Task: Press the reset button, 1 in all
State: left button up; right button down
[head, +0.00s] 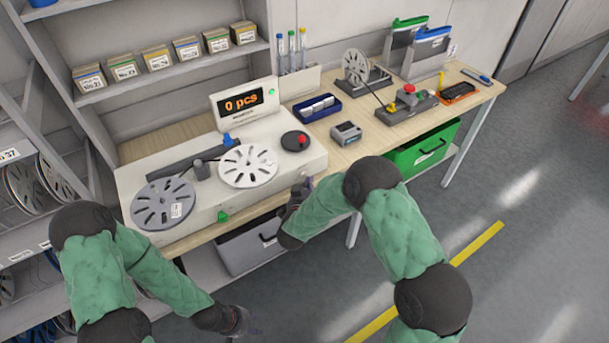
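The counting machine (200,228) is a long white unit on the wooden bench, and its display (243,102) reads "0 pcs". A red knob (302,139) sits on a dark round disc at its right end. A green button (222,216) is on its front face. I cannot read which one is labelled reset. My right gripper (300,190) is at the machine's front right edge, below the red knob and apart from it. My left gripper (245,323) hangs low in front of the bench, over the floor. Both grippers are small and dark, so their fingers are unclear.
Two reels (248,166) lie on the machine. Right of it are a small grey device (346,133), a blue tray (317,108) and a tool with a red top (409,89). A grey bin (245,250) and green bin (425,150) sit below. Shelves stand left; floor is free right.

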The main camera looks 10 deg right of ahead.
jog(key=shift+s+d, duration=0.1)
jog(key=shift+s, duration=0.15)
jog(key=shift+s+d+p, duration=0.1)
jog(key=shift+s+d, duration=0.15)
jog(key=shift+s, duration=0.5)
jog(key=shift+s+d+p, duration=0.1)
jog(key=shift+s+d, duration=0.2)
jog(key=shift+s, duration=0.45)
jog(key=shift+s+d+p, duration=0.1)
jog(key=shift+s+d, duration=0.15)
jog(key=shift+s, duration=0.5)
